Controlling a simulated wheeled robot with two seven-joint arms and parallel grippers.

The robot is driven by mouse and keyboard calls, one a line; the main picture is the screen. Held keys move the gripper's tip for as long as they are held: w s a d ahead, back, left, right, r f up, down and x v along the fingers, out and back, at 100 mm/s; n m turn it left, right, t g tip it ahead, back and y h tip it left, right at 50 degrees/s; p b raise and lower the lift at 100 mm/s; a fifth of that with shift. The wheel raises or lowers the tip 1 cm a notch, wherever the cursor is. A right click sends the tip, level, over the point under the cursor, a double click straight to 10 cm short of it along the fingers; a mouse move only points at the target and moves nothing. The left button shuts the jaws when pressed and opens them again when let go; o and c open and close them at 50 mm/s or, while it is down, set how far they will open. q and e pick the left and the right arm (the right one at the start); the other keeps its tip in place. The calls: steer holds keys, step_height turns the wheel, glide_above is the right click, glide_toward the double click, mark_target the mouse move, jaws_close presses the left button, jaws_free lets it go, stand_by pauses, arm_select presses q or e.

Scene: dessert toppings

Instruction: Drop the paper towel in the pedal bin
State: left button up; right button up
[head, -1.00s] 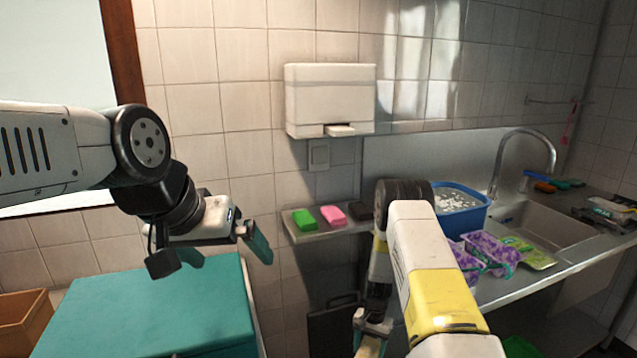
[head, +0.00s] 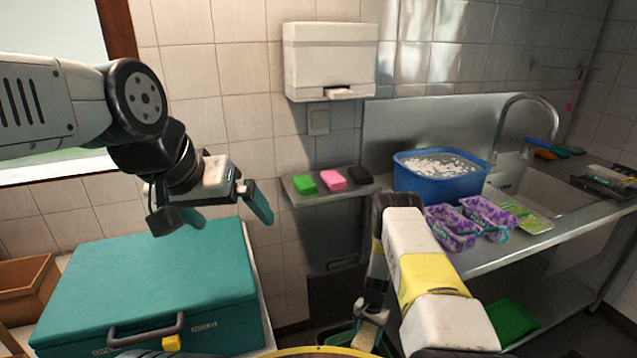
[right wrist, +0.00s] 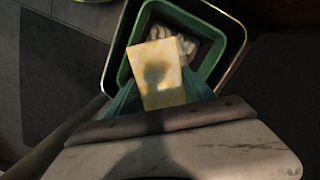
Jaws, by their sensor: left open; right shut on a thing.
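The paper towel (right wrist: 160,82) is a pale yellowish folded piece between the teal fingers of my right gripper (right wrist: 160,97), which is shut on it. In the right wrist view it shows over the open pedal bin (right wrist: 238,42), which has a green inside and a dark rim. Crumpled whitish pieces (right wrist: 184,42) lie in the bin. In the head view my right gripper (head: 370,326) points down beside the bin's green opening (head: 340,340), with the towel partly hidden. The gap between towel and bin is hard to judge. My left gripper (head: 228,214) is open and empty above the teal case.
A teal case (head: 150,285) stands at lower left near an orange-brown box (head: 25,285). A small shelf (head: 310,195) holds sponges. The counter (head: 550,240) bears a blue basin (head: 440,182) and purple-patterned trays (head: 453,228). A towel dispenser (head: 330,55) hangs on the wall.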

steer(key=o, duration=1.5)
